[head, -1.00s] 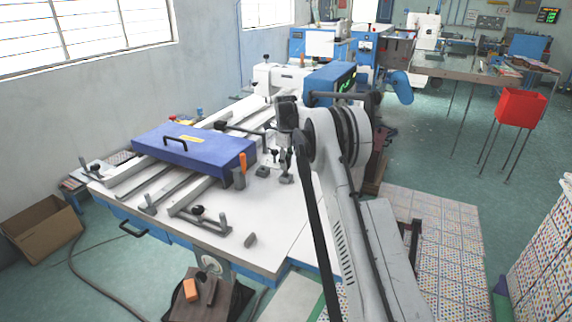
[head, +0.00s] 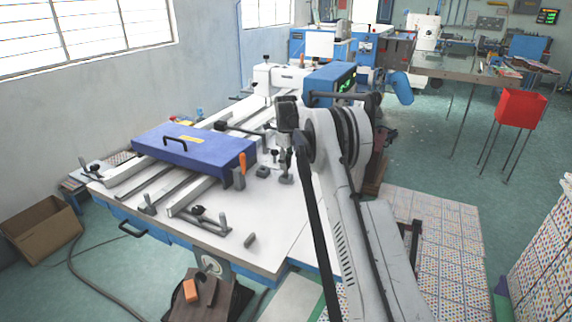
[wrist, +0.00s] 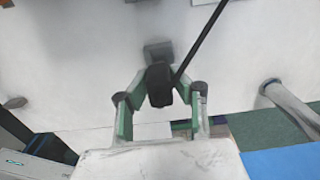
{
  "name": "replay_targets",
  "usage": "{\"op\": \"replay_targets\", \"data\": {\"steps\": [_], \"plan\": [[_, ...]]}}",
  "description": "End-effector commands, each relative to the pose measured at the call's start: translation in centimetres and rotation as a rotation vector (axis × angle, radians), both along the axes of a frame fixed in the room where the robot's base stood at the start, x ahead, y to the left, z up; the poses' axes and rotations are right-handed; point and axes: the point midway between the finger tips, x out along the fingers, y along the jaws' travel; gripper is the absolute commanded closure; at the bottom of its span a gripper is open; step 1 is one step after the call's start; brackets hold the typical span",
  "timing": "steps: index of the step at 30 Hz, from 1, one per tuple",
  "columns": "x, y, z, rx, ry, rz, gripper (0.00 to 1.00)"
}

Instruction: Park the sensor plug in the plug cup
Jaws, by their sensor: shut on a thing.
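In the wrist view my gripper (wrist: 160,101) has its green-lined fingers around a black, block-shaped piece (wrist: 159,84), which appears to be the sensor plug. A thin dark cable or rod runs from beside it to the upper right. Just beyond the plug is a small dark grey block (wrist: 157,49) on the white table, possibly the plug cup; I cannot tell whether the plug touches it. In the head view my arm reaches down to the table's right part, and the fingers and plug are too small to make out. A small dark block (head: 262,171) sits left of there.
The white machine table (head: 226,240) carries a blue cover plate (head: 195,155) with a black handle, an orange-handled tool (head: 242,163) and several clamps. A grey peg (head: 250,240) lies near the front edge. The table's front right is mostly clear.

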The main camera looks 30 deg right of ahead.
Motion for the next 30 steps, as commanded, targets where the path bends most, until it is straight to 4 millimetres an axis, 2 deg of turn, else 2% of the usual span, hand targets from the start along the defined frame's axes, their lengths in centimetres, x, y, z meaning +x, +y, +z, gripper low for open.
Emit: {"op": "replay_targets", "data": {"steps": [14, 30], "plan": [[0.0, 0.0, 0.0, 0.0, 0.0, 0.0, 1.0], [0.0, 0.0, -1.0, 0.0, 0.0, 0.0, 1.0]]}}
